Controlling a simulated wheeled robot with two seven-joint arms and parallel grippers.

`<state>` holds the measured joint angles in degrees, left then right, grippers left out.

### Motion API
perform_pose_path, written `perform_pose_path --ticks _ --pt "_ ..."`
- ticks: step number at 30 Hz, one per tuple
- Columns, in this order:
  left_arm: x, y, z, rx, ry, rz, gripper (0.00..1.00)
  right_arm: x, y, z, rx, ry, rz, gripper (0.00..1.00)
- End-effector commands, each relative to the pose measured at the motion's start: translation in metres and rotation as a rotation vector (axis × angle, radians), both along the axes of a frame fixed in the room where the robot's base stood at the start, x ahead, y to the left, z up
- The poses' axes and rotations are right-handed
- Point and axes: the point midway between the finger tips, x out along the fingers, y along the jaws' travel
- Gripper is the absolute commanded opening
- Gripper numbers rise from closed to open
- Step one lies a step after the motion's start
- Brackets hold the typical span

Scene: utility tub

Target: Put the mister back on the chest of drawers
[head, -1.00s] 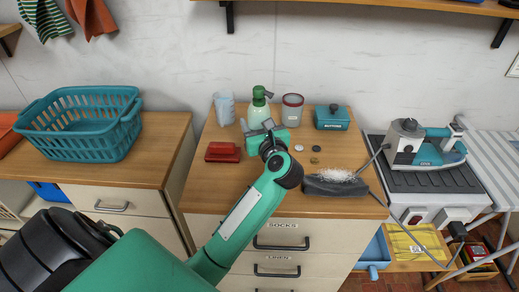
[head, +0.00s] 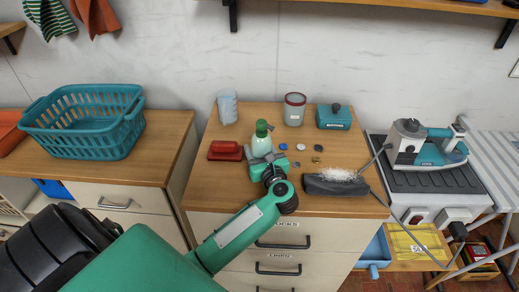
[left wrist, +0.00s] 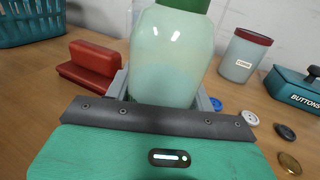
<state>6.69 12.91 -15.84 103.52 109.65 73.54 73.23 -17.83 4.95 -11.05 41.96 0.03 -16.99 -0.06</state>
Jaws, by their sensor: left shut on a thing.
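The mister (head: 262,140), a pale green bottle with a green top, is upright over the front-middle part of the chest of drawers (head: 228,180). My left gripper (head: 263,158) is shut on its lower body. In the left wrist view the mister (left wrist: 172,55) stands between the two fingers (left wrist: 165,95). Its base is hidden behind the gripper, so I cannot tell whether it touches the top. My right gripper is not in view.
On the chest top are a red brush-like block (head: 225,151), a clear cup (head: 228,107), a red-rimmed canister (head: 294,110), a teal buttons box (head: 334,117), several loose buttons (head: 301,148) and a dark pouch (head: 336,185). An iron (head: 428,145) stands right. Bare wood lies front-left.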

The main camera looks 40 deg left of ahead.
Motion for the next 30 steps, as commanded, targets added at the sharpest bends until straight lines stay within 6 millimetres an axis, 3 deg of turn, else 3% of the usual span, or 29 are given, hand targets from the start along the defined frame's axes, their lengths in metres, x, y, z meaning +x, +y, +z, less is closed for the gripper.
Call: perform_pose_path --ticks 3,4,6,7,18,23,30 --pt "0.0 0.0 -0.003 -0.001 -0.001 0.0 0.24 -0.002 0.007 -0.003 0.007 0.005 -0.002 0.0" --pt "0.0 0.0 -0.002 -0.001 -0.001 0.0 0.6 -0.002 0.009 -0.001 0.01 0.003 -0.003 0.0" --pt "0.0 0.0 -0.002 0.0 0.0 0.0 0.74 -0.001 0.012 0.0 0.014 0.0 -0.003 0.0" --pt "0.0 0.0 -0.002 0.0 0.0 0.0 0.76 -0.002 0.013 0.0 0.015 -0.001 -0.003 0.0" --pt "-0.001 -0.001 0.002 0.0 0.0 -0.001 0.76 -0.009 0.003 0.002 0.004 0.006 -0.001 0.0" --pt "-0.017 -0.024 -0.003 -0.006 0.001 -0.001 0.76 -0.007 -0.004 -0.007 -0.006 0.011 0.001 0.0" --pt "-0.048 -0.066 -0.003 -0.006 0.001 -0.001 0.76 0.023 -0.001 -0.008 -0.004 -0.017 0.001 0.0"
